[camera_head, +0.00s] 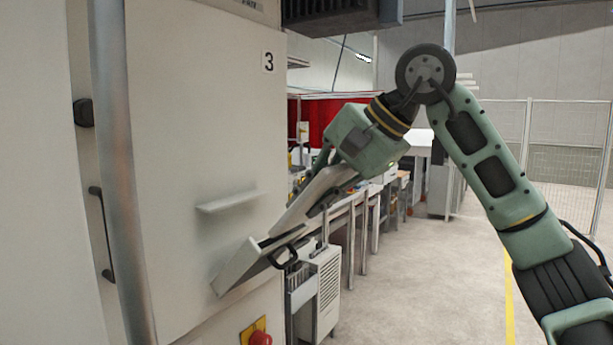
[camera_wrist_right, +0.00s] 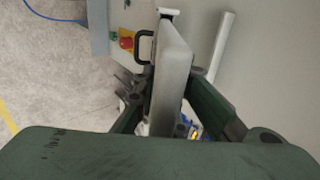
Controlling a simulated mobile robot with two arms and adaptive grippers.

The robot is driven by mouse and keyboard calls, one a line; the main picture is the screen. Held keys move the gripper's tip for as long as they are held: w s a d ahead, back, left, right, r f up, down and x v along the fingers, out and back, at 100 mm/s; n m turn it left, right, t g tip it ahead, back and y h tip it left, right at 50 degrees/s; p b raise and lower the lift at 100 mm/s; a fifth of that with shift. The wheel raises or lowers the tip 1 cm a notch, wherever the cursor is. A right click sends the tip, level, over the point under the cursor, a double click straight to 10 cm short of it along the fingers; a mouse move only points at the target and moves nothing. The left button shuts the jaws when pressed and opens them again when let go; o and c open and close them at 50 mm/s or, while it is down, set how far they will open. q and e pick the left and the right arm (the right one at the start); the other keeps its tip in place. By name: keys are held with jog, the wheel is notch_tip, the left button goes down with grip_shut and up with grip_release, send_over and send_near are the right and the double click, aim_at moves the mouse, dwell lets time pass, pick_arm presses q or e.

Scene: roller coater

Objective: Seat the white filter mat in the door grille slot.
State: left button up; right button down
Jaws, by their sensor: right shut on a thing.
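The white filter mat (camera_head: 306,203) is a flat pale panel, tilted, with its lower end down to the left. My right gripper (camera_head: 323,184) is shut on its upper part; the mat also shows between the fingers in the right wrist view (camera_wrist_right: 172,75). The door grille slot (camera_head: 243,266) is a tilted, pale flap-like holder on the cabinet front, with a black handle (camera_head: 285,257). The mat's lower end is at the holder's upper edge; I cannot tell whether it touches or has entered. The slot's inside is hidden. My left gripper is out of view.
A pale ledge (camera_head: 230,201) juts from the cabinet door (camera_head: 195,130) above the holder. A red button (camera_head: 260,338) on a yellow plate is below. A grey wheeled unit (camera_head: 318,285) stands behind. The floor to the right is clear.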

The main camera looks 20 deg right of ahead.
aim_at(278, 235)
jog(key=shift+r, duration=0.5)
jog(key=shift+s, duration=0.1)
jog(key=shift+d, duration=0.1)
jog(key=shift+b+x, duration=0.45)
jog(key=shift+x, duration=2.5)
jog(key=shift+x, duration=2.95)
